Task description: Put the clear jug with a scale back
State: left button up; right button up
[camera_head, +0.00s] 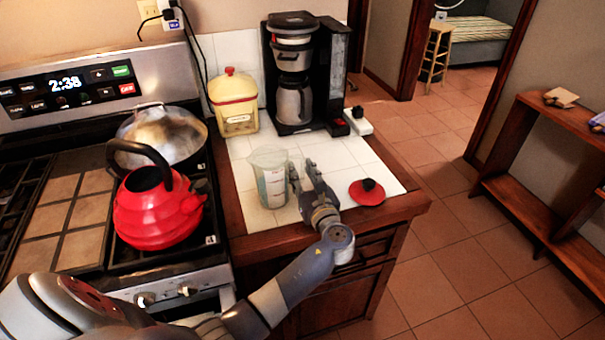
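The clear jug with a scale (271,182) stands upright on the white tiled counter, near its front left edge. Red markings show on its wall. My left gripper (302,170) is just to the right of the jug, low over the tiles. Its two fingers point away from me, with a gap between them. The left finger is right beside the jug's right side; I cannot tell whether it touches. The jug's handle cannot be made out. My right gripper is not in view.
A red lid with a black knob (367,192) lies right of my gripper. A coffee maker (294,75) and a yellow canister (234,105) stand at the back. Left is the stove with a red kettle (155,212) and a pot (165,135). Tiles behind the gripper are clear.

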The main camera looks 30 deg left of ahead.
pick_arm(q)
jog(key=v, duration=0.2)
jog(key=b+v, duration=0.1)
jog(key=v, duration=0.1)
jog(key=shift+s+d+f, duration=0.2)
jog(key=shift+d+f, duration=0.05)
jog(key=v, duration=0.6)
jog(key=shift+s+r+b, duration=0.1)
jog(key=shift+b, duration=0.3)
jog(key=shift+s+d+r, duration=0.1)
jog(key=shift+s+d, duration=0.25)
jog(key=shift+d, duration=0.05)
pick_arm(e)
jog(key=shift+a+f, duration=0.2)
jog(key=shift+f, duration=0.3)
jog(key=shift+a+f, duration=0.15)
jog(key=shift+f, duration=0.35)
